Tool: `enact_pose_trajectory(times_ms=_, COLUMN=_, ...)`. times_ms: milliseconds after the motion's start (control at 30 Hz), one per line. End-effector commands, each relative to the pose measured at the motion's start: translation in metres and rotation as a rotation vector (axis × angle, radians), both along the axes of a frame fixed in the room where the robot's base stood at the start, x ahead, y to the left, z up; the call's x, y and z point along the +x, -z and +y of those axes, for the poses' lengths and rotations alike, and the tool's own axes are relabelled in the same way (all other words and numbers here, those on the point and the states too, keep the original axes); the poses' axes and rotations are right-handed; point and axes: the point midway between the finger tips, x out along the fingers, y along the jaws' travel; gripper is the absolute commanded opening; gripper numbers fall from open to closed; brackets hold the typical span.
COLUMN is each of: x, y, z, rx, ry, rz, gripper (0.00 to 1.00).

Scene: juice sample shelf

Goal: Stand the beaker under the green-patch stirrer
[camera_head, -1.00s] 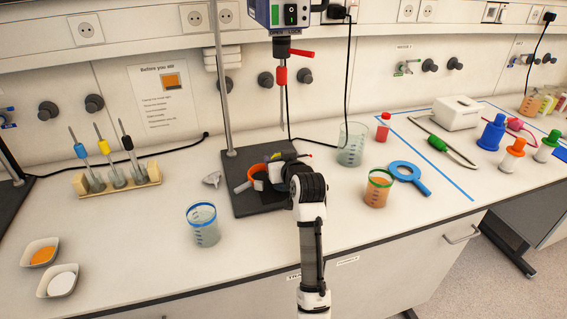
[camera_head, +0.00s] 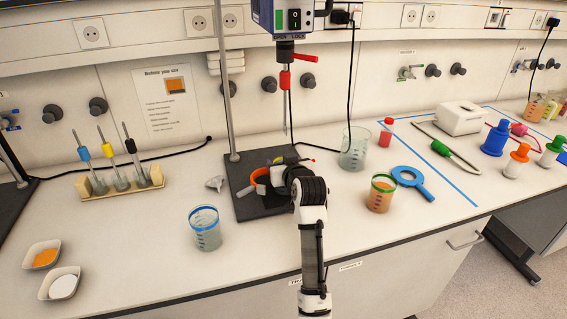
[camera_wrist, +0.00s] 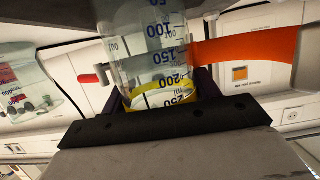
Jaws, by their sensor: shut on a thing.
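The green-patch stirrer (camera_head: 294,18) hangs on a stand rod, with its green patch on the left of the housing and its thin shaft pointing down. Its dark base plate (camera_head: 247,208) lies on the bench below. My gripper (camera_head: 283,176) is low over this plate, shut on a clear beaker with a yellow band and printed marks, which fills the middle of the wrist view (camera_wrist: 158,60). In the head view my gripper mostly hides the beaker; whether it touches the plate cannot be told. An orange curved piece (camera_head: 262,175) is just left of the gripper, beside the beaker.
A blue-rimmed beaker (camera_head: 205,232) stands front left of the plate. A rack (camera_head: 121,186) stands left.

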Motion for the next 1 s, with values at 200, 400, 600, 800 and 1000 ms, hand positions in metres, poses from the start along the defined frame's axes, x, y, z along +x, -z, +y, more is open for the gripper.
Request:
enact_pose_trajectory(times_ms=200, x=0.0, y=0.0, z=0.0, rx=0.0, ry=0.0, rz=-0.002, gripper=0.24)
enact_pose_trajectory(times_ms=400, x=0.0, y=0.0, z=0.0, rx=0.001, ry=0.0, rz=-0.002, gripper=0.76)
enact_pose_trajectory(times_ms=600, x=0.0, y=0.001, z=0.0, rx=0.0, ry=0.0, rz=-0.001, gripper=0.86)
enact_pose_trajectory(times_ms=800, x=-0.002, y=0.001, z=-0.001, rx=0.0, ry=0.0, rz=0.0, gripper=0.86)
enact_pose_trajectory(times_ms=1000, x=-0.025, y=-0.005, z=-0.009, rx=0.0, ry=0.002, rz=-0.003, gripper=0.86)
